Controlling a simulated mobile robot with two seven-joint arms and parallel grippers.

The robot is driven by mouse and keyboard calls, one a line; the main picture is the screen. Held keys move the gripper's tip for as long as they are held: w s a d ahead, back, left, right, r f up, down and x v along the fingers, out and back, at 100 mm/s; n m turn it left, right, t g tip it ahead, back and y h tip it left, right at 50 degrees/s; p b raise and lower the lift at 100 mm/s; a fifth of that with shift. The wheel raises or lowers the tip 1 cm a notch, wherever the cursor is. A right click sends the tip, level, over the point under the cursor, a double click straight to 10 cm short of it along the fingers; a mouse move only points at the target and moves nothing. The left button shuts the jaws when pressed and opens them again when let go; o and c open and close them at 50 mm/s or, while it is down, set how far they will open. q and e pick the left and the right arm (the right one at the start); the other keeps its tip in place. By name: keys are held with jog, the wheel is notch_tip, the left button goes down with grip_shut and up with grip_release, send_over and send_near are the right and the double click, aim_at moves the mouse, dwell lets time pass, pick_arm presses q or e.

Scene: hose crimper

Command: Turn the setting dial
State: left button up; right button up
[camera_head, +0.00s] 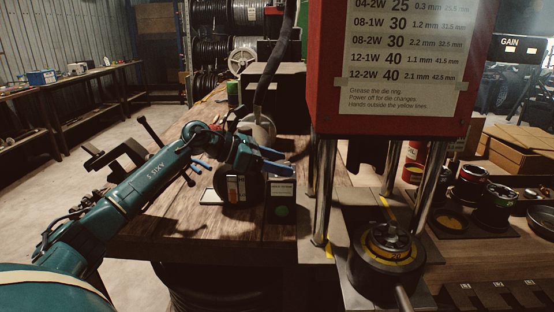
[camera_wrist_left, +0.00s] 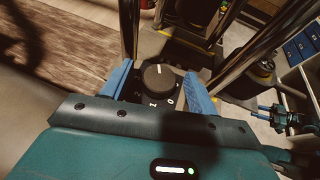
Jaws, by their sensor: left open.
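The setting dial (camera_wrist_left: 158,78) is a dark round knob with a white pointer line, seen in the left wrist view on a black panel with white numerals beside it. My left gripper (camera_wrist_left: 160,88) is open, with one blue finger on each side of the dial and visible gaps between. In the head view my left gripper (camera_head: 279,161) reaches in from the left, over a small dark box (camera_head: 283,200) with a green round spot on its front. I cannot make out the dial itself in the head view.
The red press (camera_head: 388,123) with a setting chart stands right of the box, on steel columns (camera_head: 325,190). A round die unit (camera_head: 388,255) sits at its base. A labelled round object (camera_head: 245,188) stands just left of the box.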

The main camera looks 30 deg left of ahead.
pick_arm(q)
jog(key=c, duration=1)
jog(key=shift+s+n+t+y, duration=0.15)
jog(key=shift+n+t+y, duration=0.45)
jog(key=shift+n+y, duration=0.15)
jog(key=shift+d+r+n+t+y+p, duration=0.15)
jog(key=shift+n+t+y+p, duration=0.25)
jog(key=shift+n+y+p, duration=0.45)
jog(key=shift+p, duration=0.45)
jog(key=shift+n+t+y+p, duration=0.4)
jog(key=shift+n+y, duration=0.3)
jog(key=shift+d+f, duration=0.1)
jog(key=shift+f, duration=0.1)
pick_arm(e)
jog(key=shift+s+d+r+h, duration=0.15)
jog(key=shift+d+r+h, duration=0.25)
jog(key=shift+d+r, duration=0.15)
pick_arm(q)
jog(key=o, duration=1)
